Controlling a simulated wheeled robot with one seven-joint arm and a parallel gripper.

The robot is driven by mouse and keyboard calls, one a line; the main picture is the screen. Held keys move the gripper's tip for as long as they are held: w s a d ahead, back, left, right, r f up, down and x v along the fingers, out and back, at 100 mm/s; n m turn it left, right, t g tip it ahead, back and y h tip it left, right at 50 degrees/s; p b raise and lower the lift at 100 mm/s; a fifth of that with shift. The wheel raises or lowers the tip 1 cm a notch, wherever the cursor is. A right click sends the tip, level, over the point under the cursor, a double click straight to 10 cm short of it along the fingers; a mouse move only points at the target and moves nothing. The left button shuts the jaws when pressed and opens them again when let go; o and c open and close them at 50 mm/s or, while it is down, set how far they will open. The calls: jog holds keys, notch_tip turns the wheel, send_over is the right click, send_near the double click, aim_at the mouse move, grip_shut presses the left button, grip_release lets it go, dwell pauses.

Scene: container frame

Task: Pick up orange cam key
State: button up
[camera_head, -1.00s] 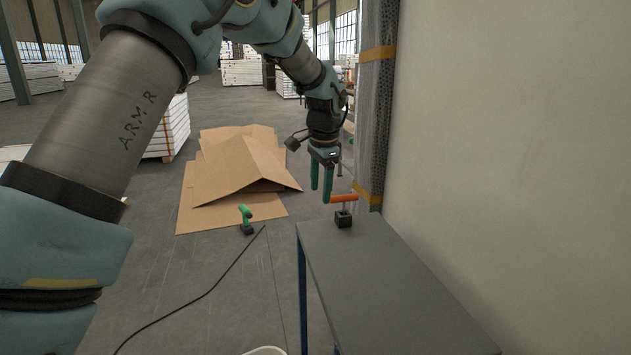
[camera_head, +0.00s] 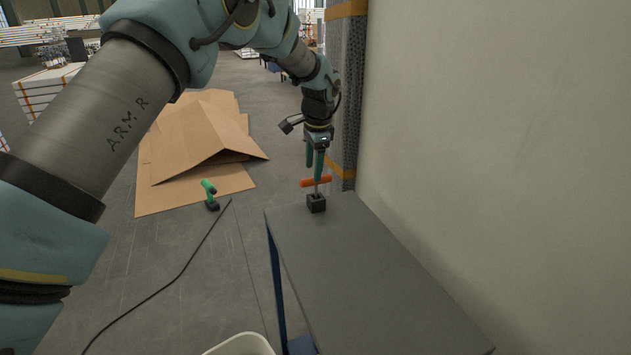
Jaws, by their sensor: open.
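The orange cam key (camera_head: 308,183) has an orange bar handle on a thin shaft. It stands upright in a small black block (camera_head: 316,204) at the far left corner of the grey table (camera_head: 375,275). My gripper (camera_head: 315,176) points down, with its teal fingers right at the handle. The fingers overlap the handle and shaft in this view, and it is hard to tell whether they touch. The jaws are open.
A black cable (camera_head: 185,268) and flattened cardboard (camera_head: 200,150) lie on the floor. A plain wall (camera_head: 500,150) borders the table's right side. A pale bin rim (camera_head: 242,344) shows at the bottom.

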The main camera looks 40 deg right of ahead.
aim_at(326, 178)
jog(key=f+p, duration=0.2)
jog(key=f, duration=0.3)
jog(key=shift+d, duration=0.2)
grip_shut()
dwell(0.5)
